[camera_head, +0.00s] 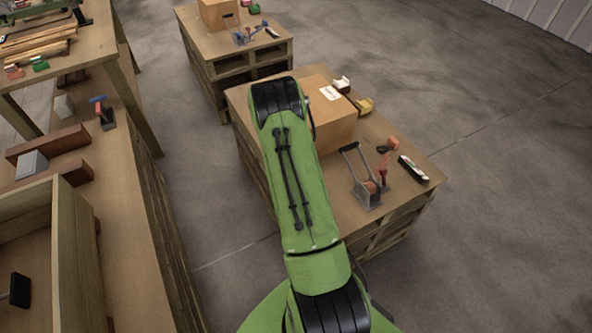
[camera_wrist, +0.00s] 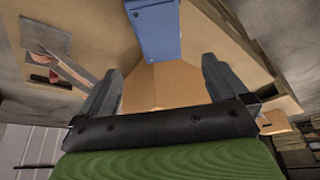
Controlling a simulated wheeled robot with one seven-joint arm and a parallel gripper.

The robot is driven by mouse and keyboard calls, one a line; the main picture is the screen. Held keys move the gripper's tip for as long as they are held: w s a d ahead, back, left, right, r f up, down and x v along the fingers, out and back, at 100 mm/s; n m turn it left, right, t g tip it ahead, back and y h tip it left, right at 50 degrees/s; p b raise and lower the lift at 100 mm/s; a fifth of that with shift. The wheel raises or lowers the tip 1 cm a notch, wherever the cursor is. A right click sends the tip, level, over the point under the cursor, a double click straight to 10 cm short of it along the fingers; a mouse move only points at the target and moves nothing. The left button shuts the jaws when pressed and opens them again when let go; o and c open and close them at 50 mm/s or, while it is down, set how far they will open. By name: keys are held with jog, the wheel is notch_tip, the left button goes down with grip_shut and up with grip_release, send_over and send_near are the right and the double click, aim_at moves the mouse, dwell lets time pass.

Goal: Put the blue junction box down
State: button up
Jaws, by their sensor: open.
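The blue junction box (camera_wrist: 155,30) shows in the wrist view at the top middle, just beyond the fingertips. It is apart from both fingers, with its upper end cut off by the frame. I cannot tell for sure what it rests on. My gripper (camera_wrist: 160,68) is open and empty, its two dark fingers spread wide. A brown cardboard box (camera_wrist: 165,88) shows between the fingers; in the head view the cardboard box (camera_head: 333,118) stands on a pallet table (camera_head: 325,205). In the head view my green arm hides my gripper and the blue box.
A grey tape dispenser (camera_head: 365,180), a red tool (camera_head: 384,168) and a black-and-white item (camera_head: 413,169) lie on the table's near right. A yellow item (camera_head: 364,105) is beside the carton. A workbench (camera_head: 95,200) stands left; another pallet table (camera_head: 240,55) stands behind. Floor at right is clear.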

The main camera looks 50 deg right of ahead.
jog(key=b+x, duration=0.4)
jog(key=x, duration=1.2)
jog(key=shift+d+f, duration=0.15)
jog(key=shift+s, duration=0.1)
jog(key=shift+c, duration=0.8)
jog(key=c, duration=1.4)
jog(key=shift+d, duration=0.1)
jog(key=shift+c, duration=0.5)
notch_tip(320, 180, up, 10)
jog(key=shift+r+p, duration=0.25)
jog(key=shift+p, duration=0.8)
